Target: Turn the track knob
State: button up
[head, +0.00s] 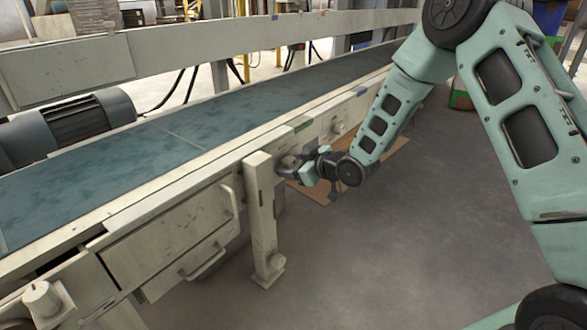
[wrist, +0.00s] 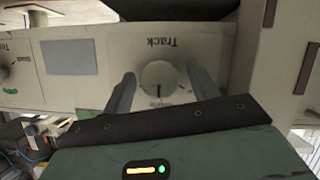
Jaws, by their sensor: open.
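The track knob (wrist: 158,75) is a round, off-white knob on a pale panel, under an upside-down "Track" label in the wrist view. A dark pointer mark shows on its lower part. My gripper (wrist: 158,84) is open, with one grey finger on each side of the knob. A gap shows between the knob and each finger, so I cannot see contact. In the head view my gripper (head: 287,166) is at the conveyor's side panel, just right of a pale upright post. The knob is hidden there behind the gripper.
The conveyor (head: 170,140) with its blue-green belt runs diagonally across the head view. The pale post (head: 262,215) stands close left of my gripper. Another knob (wrist: 5,72) is at the left edge of the wrist view. The floor (head: 400,250) in front is clear.

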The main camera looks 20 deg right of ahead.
jog(key=c, duration=1)
jog(key=shift+r+p, duration=0.15)
jog(key=shift+p, duration=0.2)
jog(key=shift+r+m+p, duration=0.15)
jog(key=shift+m+p, duration=0.25)
jog(key=shift+p, duration=0.55)
jog(key=p, duration=0.2)
jog(key=shift+d+m+g+y+p, duration=0.1)
jog(key=shift+m+g+y+p, duration=0.2)
jog(key=shift+m, duration=0.1)
jog(key=m+y+p, duration=0.1)
jog(key=p, duration=0.2)
jog(key=shift+m+g+p, duration=0.3)
jog(key=shift+p, duration=0.1)
jog(key=shift+f+m+y+p, duration=0.2)
jog(key=shift+m+y+p, duration=0.15)
jog(key=shift+p, duration=0.2)
jog(key=shift+f, duration=0.1)
